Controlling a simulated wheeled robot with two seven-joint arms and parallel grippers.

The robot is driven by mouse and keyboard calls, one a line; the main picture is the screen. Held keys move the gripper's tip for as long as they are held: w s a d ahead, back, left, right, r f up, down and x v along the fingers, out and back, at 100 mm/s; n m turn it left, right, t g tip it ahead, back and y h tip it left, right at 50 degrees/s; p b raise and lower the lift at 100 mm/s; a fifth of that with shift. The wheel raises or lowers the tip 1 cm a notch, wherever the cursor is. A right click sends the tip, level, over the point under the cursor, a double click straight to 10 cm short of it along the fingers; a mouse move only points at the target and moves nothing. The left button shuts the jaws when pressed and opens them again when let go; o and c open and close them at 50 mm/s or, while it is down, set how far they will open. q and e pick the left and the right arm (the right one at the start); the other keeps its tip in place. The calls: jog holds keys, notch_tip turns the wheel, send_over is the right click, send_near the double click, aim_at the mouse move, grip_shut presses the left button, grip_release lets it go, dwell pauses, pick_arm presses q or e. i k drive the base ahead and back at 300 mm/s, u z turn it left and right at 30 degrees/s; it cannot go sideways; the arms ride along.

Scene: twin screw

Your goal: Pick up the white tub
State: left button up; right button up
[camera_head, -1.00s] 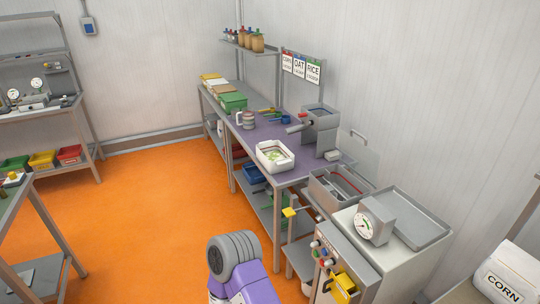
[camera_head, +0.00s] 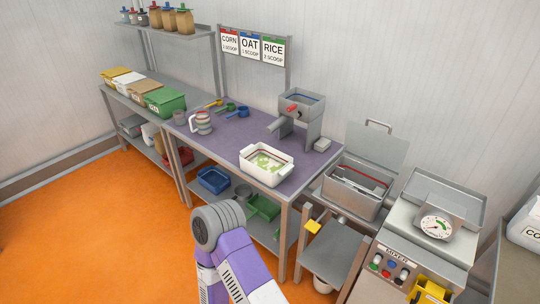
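A white tub (camera_head: 262,174) with handles at its ends stands upright on the purple-topped bench (camera_head: 226,150), near its front edge. Pale green contents show inside it. A purple and grey part of my own arm shows at the bottom middle, apart from the tub and in front of the bench. Neither of my grippers is in view. Nothing is touching the tub.
A grey hand-cranked machine (camera_head: 300,112) stands behind the tub. Scoops and a striped jug (camera_head: 202,122) are to its left. Lidded bins, one green (camera_head: 164,102), line the far bench. A metal mixer basin (camera_head: 354,190) is at right. Orange floor is clear at left.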

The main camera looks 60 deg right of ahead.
aim_at(270, 166)
jog(key=z, duration=0.8)
jog(key=i, duration=1.15)
jog(key=z, duration=1.3)
